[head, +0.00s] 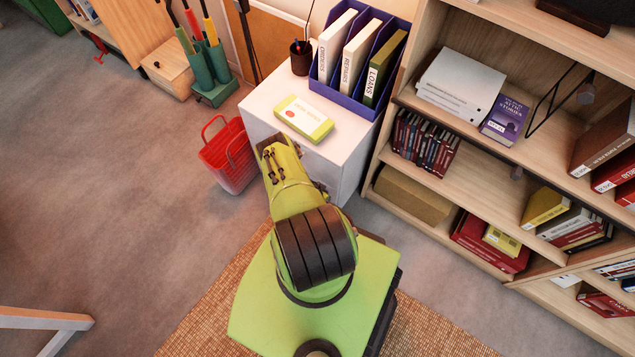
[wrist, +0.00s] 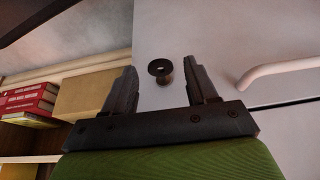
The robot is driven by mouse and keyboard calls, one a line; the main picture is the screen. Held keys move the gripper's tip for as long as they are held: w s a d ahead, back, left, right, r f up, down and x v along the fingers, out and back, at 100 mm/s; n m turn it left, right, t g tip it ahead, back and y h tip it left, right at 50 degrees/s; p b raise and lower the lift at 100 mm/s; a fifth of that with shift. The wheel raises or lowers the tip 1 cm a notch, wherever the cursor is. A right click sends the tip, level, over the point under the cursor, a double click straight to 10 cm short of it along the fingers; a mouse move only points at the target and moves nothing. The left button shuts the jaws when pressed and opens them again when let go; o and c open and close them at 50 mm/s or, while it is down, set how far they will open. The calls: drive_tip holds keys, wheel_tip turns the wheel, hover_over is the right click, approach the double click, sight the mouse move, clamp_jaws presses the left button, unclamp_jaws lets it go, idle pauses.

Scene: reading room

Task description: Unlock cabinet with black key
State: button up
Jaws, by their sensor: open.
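The white cabinet (head: 352,158) stands beside the bookshelf, and its pale front (wrist: 215,35) fills much of the wrist view. A small dark round piece (wrist: 159,68) with a hole-like centre and a short stub sticks out from this front. It looks like a key's head or a lock fitting; I cannot tell which. My gripper (wrist: 162,82) is open and empty, with one finger on each side of the dark piece, apparently not touching it. In the head view my arm hides the gripper and most of the cabinet front. No separate black key shows.
A white curved handle (wrist: 282,68) is on the cabinet front, right of my gripper. On the cabinet top are a yellow-and-white box (head: 304,119), a blue file holder (head: 327,90) and a pen cup (head: 300,60). A red basket (head: 229,155) stands left; a bookshelf (head: 480,190) stands right.

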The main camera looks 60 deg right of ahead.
drive_tip(key=p+v, duration=0.6)
drive_tip(key=v, duration=0.9)
